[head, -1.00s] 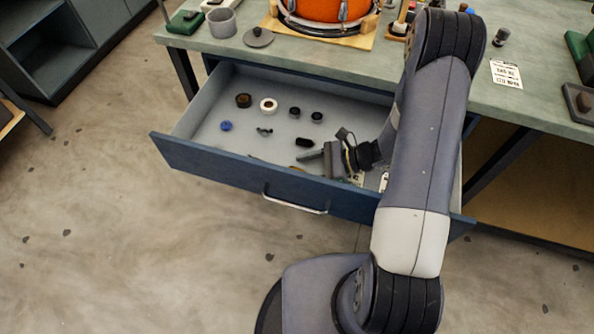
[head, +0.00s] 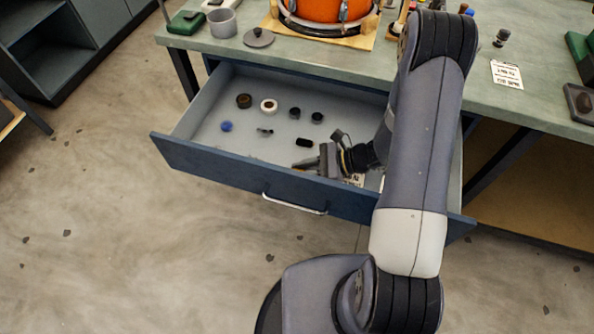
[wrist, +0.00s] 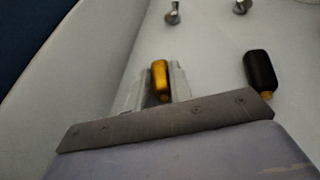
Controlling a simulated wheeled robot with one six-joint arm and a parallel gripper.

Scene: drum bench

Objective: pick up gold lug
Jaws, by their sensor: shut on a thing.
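The gold lug (wrist: 161,78) is a small, rounded gold block between the two fingers of my gripper (wrist: 158,88) in the wrist view. The fingers are shut on it, and its lower end is partly hidden by the gripper body. In the head view my gripper (head: 303,166) is low inside the open drawer, close behind its front panel. The lug is too small there to make out clearly. I cannot tell whether it touches the drawer floor.
The blue drawer (head: 225,173) stands open. A black lug (wrist: 260,70) lies right of my gripper, and silver pieces (wrist: 172,13) lie beyond. A dark ring (head: 244,101), a white ring (head: 268,105) and a blue piece (head: 226,126) lie further left. An orange drum (head: 318,8) stands on the bench.

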